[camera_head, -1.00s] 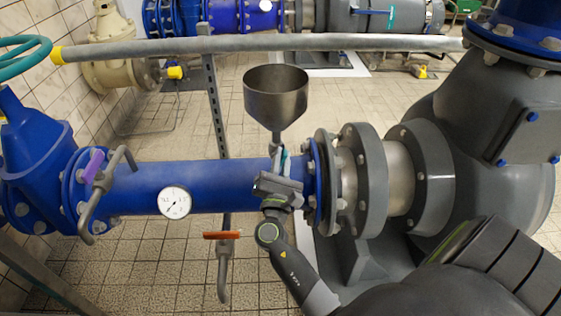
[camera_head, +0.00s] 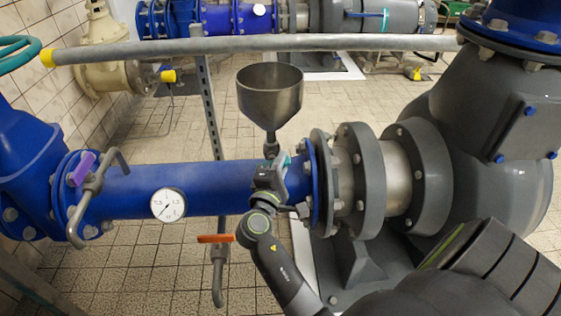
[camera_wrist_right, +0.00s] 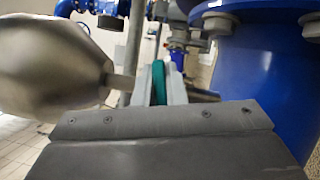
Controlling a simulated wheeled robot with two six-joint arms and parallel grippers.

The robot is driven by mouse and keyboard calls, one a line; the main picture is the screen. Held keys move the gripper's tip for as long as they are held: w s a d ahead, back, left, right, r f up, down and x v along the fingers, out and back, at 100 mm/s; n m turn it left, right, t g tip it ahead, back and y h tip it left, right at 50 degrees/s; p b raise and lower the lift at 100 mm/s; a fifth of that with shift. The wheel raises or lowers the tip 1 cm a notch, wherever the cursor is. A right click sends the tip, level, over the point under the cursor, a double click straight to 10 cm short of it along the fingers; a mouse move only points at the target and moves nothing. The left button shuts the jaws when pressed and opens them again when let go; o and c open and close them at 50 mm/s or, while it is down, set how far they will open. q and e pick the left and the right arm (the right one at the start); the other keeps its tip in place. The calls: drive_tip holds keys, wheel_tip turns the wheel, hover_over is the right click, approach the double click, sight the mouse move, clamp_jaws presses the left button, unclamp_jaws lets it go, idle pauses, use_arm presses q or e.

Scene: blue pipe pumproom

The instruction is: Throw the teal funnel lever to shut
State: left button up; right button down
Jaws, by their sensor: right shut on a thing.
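The metal funnel (camera_head: 270,95) stands above the blue pipe (camera_head: 180,187) on a short stem; it also fills the left of the right wrist view (camera_wrist_right: 55,65). The teal lever (camera_head: 283,160) is just below the funnel, mostly hidden by my right gripper (camera_head: 277,165). In the right wrist view the teal lever (camera_wrist_right: 158,82) stands between the light grey fingers. My right gripper is shut on it. My left gripper is not in view.
A purple lever (camera_head: 82,168) with a bent pipe is on the left. An orange lever (camera_head: 215,238) hangs below the blue pipe. A pressure gauge (camera_head: 168,205) faces me. A grey flange (camera_head: 360,180) is close right of my gripper. A grey rail (camera_head: 250,44) crosses behind.

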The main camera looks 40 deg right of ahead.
drive_tip(key=shift+f+m+g+y, duration=0.15)
drive_tip(key=shift+m+g+y, duration=0.1)
drive_tip(key=shift+m, duration=0.45)
drive_tip(key=shift+f+m+g+y, duration=0.15)
drive_tip(key=shift+m+g, duration=0.1)
drive_tip(key=shift+m, duration=0.45)
drive_tip(key=shift+f, duration=0.1)
drive_tip(key=c, duration=1.5)
unclamp_jaws()
drive_tip(key=shift+p, duration=0.3)
